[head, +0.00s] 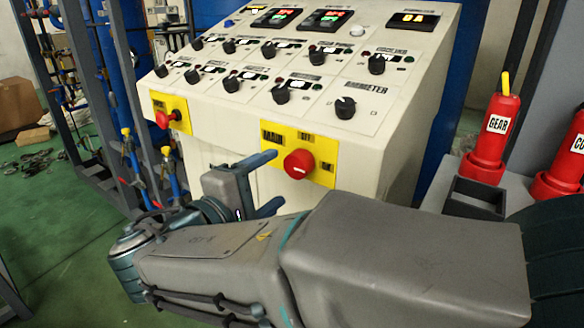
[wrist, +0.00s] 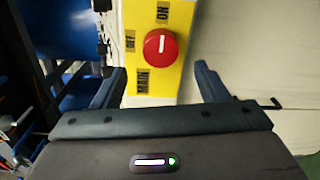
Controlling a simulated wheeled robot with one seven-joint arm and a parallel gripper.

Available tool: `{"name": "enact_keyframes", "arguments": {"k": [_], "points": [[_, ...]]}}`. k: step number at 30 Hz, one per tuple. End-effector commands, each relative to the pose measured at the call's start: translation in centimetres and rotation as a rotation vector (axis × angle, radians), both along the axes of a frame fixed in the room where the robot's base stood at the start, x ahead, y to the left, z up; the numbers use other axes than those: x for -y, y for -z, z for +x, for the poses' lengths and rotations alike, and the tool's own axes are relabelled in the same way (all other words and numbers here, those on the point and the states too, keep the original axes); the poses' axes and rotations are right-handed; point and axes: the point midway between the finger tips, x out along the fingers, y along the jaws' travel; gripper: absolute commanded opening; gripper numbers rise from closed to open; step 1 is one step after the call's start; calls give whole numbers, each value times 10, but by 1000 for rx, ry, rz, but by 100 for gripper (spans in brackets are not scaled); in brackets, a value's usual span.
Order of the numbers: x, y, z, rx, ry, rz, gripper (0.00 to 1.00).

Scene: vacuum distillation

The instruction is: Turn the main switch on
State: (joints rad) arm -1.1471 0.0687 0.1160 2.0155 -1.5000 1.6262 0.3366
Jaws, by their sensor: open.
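The main switch is a red round knob (head: 299,163) on a yellow plate (head: 270,137) at the front of the control console. The plate reads MAIN, OFF and ON. In the wrist view the knob (wrist: 160,46) shows a white line, and the yellow plate (wrist: 140,84) lies behind it. My gripper (head: 277,182) is open in front of the console, just left of the knob in the head view. In the wrist view the knob lies ahead, between the open fingers (wrist: 157,82) and apart from them.
The console (head: 300,95) carries several black knobs and lit displays on its sloped top. A smaller red button (head: 166,119) on a yellow plate is left of the main switch. Red GEAR (head: 494,135) containers and a dark open box (head: 476,197) stand at right.

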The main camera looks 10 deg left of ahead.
Motion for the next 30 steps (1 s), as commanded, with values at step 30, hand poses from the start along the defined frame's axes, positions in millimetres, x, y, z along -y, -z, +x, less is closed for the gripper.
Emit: {"name": "enact_keyframes", "arguments": {"k": [30], "points": [[-27,-3,-65,-1,0,1,68]]}}
